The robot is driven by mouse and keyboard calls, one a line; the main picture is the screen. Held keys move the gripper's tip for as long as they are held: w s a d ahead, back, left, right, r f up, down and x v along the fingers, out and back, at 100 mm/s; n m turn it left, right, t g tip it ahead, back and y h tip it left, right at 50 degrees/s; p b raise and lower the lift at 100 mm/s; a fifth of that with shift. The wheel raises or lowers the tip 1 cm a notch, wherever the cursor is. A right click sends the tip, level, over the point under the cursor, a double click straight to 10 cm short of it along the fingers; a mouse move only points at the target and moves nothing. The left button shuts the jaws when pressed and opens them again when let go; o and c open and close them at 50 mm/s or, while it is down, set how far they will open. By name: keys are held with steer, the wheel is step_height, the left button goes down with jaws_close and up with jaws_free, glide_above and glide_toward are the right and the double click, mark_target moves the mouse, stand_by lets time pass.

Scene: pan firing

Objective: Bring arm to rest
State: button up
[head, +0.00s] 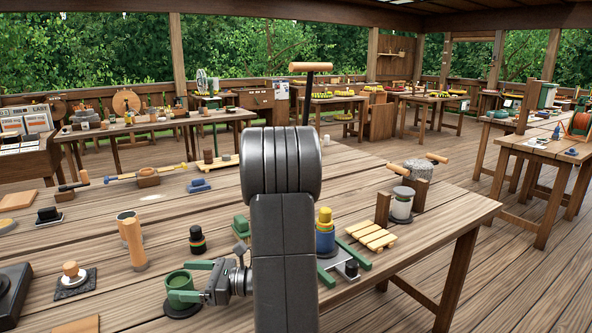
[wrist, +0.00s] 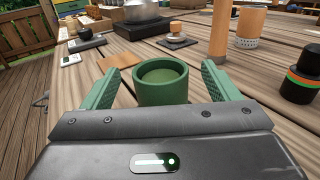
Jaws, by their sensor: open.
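My gripper (head: 177,281) is open, low over the near part of the wooden table (head: 340,170), in the head view. A green cup (head: 180,287) stands upright on a dark round base between its green fingers. In the wrist view, my gripper (wrist: 160,72) shows one finger on each side of the cup (wrist: 161,88), with a gap visible on both sides. My arm rises through the middle of the head view and hides part of the table behind it.
A wooden cylinder (head: 133,245) and a dark banded bottle (head: 197,239) stand close to the cup. A blue and yellow bottle (head: 325,233), a slatted wooden rack (head: 371,236) and a grey-white jar (head: 402,203) stand right of my arm. The table's right front corner is clear.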

mark_target(173, 282)
steer(key=a, duration=0.3)
steer(key=shift+a, duration=0.4)
steer(key=shift+a+r, duration=0.1)
steer(key=shift+a, duration=0.2)
steer(key=shift+d+r, duration=0.1)
steer(key=shift+r, duration=0.2)
steer(key=shift+f, duration=0.1)
